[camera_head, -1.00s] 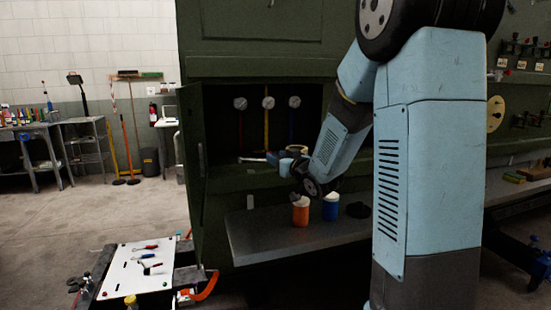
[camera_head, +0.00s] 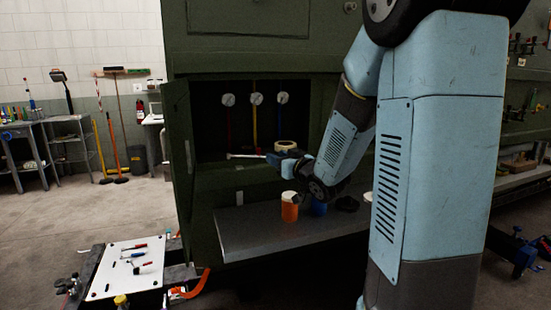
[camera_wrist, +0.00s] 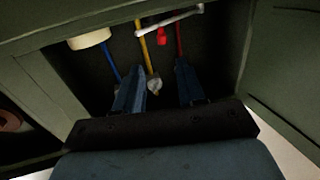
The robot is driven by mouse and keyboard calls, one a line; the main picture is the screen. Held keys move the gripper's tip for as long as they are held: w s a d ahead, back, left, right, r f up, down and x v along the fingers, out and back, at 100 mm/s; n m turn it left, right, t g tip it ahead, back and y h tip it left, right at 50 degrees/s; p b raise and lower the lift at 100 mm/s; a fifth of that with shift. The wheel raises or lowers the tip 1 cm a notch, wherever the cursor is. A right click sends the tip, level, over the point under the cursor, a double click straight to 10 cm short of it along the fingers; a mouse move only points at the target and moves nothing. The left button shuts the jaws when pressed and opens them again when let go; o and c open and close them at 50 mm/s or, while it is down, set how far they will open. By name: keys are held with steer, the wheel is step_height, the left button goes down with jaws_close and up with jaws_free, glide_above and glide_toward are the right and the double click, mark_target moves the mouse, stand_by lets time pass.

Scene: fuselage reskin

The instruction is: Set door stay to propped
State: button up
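A thin pale rod, which looks like the door stay (camera_head: 244,156), lies level across the front of the open bay in the head view. It crosses the top of the wrist view (camera_wrist: 178,19), with a small red piece (camera_wrist: 162,31) by it. The dark green bay door (camera_head: 180,150) stands open at the left. My gripper (camera_head: 279,158) is at the bay mouth, at the rod's right end. In the wrist view its two blue fingers (camera_wrist: 159,72) are apart, with no held object visible. The rod appears beyond the fingertips; contact cannot be told.
A cream tape roll (camera_head: 286,146) sits beside my gripper. An orange jar (camera_head: 289,208) and a blue jar (camera_head: 319,208) stand on the grey shelf (camera_head: 250,232) below. Gauges (camera_head: 256,99) line the bay back. A white tool board (camera_head: 118,268) is at lower left.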

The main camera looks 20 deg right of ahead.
steer(key=v, duration=0.4)
steer(key=shift+s+d, duration=0.3)
steer(key=shift+d, duration=0.05)
steer(key=shift+s, duration=0.1)
stand_by(0.7)
